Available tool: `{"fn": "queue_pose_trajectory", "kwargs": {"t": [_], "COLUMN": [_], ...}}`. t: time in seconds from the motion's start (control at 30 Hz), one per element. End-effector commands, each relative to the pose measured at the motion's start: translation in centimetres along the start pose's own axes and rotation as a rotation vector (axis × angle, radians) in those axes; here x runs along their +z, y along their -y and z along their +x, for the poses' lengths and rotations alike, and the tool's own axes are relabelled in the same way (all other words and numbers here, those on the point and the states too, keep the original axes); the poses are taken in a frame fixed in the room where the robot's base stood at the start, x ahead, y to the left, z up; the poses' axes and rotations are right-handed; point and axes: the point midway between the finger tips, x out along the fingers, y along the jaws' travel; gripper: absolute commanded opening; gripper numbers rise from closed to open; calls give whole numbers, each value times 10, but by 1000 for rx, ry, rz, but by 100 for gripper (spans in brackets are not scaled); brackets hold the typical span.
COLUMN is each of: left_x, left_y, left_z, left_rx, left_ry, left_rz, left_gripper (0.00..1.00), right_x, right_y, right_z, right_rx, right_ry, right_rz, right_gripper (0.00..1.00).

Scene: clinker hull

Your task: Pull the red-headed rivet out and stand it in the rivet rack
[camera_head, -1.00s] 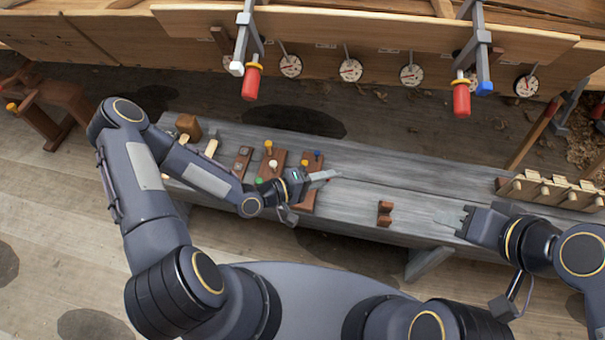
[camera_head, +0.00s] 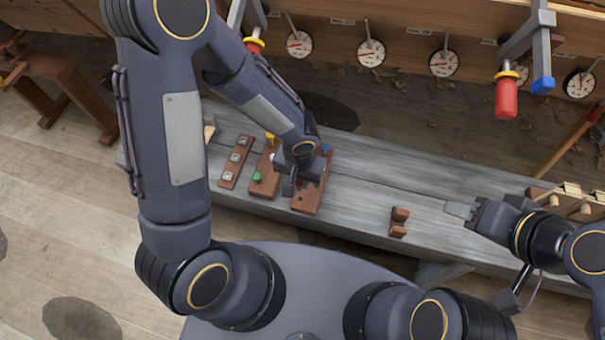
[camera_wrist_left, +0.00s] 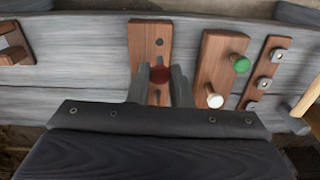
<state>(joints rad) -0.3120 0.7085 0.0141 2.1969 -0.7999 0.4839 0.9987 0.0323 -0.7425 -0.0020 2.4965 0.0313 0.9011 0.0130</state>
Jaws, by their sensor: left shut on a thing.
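The red-headed rivet (camera_wrist_left: 159,74) is between the fingers of my left gripper (camera_wrist_left: 160,90), which is shut on it. In the left wrist view its red head shows over a brown wooden board with holes (camera_wrist_left: 150,36). In the head view my left gripper (camera_head: 299,186) points down over that board (camera_head: 308,200), and a bit of red shows by the fingers. The rivet's lower end is hidden, so I cannot tell whether it is in a hole. My right gripper (camera_head: 462,209) is away to the right over the bench, its finger gap unclear.
A narrow board with metal squares (camera_head: 228,175) lies further left. A small brown block (camera_head: 399,222) stands on the grey bench (camera_head: 365,190), with clear room around it.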

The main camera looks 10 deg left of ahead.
Motion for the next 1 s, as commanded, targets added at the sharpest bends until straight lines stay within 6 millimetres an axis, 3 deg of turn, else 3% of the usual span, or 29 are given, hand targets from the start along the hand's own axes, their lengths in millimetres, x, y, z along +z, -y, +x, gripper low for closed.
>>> {"fn": "queue_pose_trajectory", "kwargs": {"t": [0.6,1.0], "left_x": [0,0], "left_y": [0,-1], "left_z": [53,56], "left_rx": [1,2], "left_ry": [2,1], "left_rz": [1,2], "left_gripper": [0,0], "right_x": [16,17], "right_y": [-15,-16], "right_z": [32,34], "right_rx": [0,0], "right_ry": [0,0], "right_rz": [0,0], "right_gripper": [36,36]}}
